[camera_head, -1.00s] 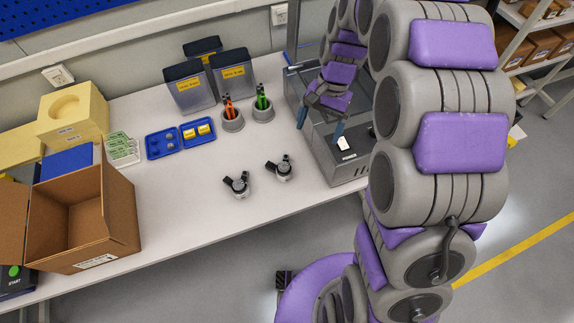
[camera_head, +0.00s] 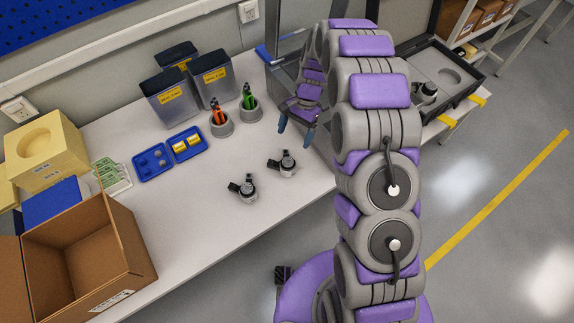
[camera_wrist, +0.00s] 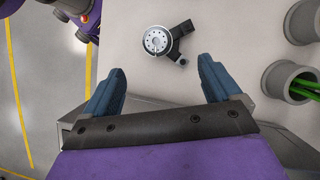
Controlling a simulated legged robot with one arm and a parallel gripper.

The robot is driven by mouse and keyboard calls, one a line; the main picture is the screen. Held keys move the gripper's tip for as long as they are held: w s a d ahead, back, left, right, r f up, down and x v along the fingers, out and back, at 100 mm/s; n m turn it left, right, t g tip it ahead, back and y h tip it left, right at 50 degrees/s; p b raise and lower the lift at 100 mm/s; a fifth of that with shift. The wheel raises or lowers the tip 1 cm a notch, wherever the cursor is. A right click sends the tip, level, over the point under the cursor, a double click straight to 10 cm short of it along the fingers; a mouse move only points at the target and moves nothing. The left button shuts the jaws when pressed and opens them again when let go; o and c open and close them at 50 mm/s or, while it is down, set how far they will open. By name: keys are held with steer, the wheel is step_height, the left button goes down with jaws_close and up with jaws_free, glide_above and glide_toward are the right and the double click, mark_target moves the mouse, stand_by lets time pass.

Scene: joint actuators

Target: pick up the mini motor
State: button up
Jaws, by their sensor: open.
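Two small grey-and-black motors stand on the white table in the head view: one on the left (camera_head: 243,188) and one on the right (camera_head: 284,163). I cannot tell which one is called the mini motor. My gripper (camera_head: 296,128) hangs over the table, beyond the right motor, its blue fingers apart. In the wrist view my gripper (camera_wrist: 160,72) is open and empty. One motor (camera_wrist: 157,41), with a round silver face and black side arms, lies ahead of the fingertips, roughly centred between them and not touched.
Two grey cups hold orange tools (camera_head: 220,124) and green tools (camera_head: 250,108). Blue trays (camera_head: 153,164) and an open cardboard box (camera_head: 80,250) are to the left. An open black case (camera_head: 470,90) with another motor (camera_head: 428,92) is at right. Table around the motors is clear.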

glide_above(288, 161)
steer(key=w, duration=0.2)
step_height(288, 161, down, 6)
steer(key=shift+r+b, duration=0.2)
steer(key=shift+b, duration=0.2)
steer(key=shift+s+d+f, duration=0.1)
steer(key=shift+d+f, duration=0.4)
steer(key=shift+d, duration=0.2)
steer(key=x, duration=0.2)
steer(key=a+b+x, duration=0.1)
steer(key=x, duration=0.2)
steer(key=shift+d, duration=0.4)
steer(key=shift+c, duration=0.6)
steer(key=shift+d, duration=0.25)
steer(key=shift+c, duration=1.4)
steer(key=shift+s+a, duration=0.1)
steer(key=shift+a, duration=0.4)
steer(key=c, duration=0.7)
steer(key=shift+d, duration=0.15)
steer(key=shift+c, duration=0.6)
steer(key=shift+d+r, duration=0.1)
steer(key=shift+r, duration=0.2)
step_height(288, 161, up, 10)
steer(key=shift+f+p, duration=0.25)
steer(key=shift+p, duration=0.45)
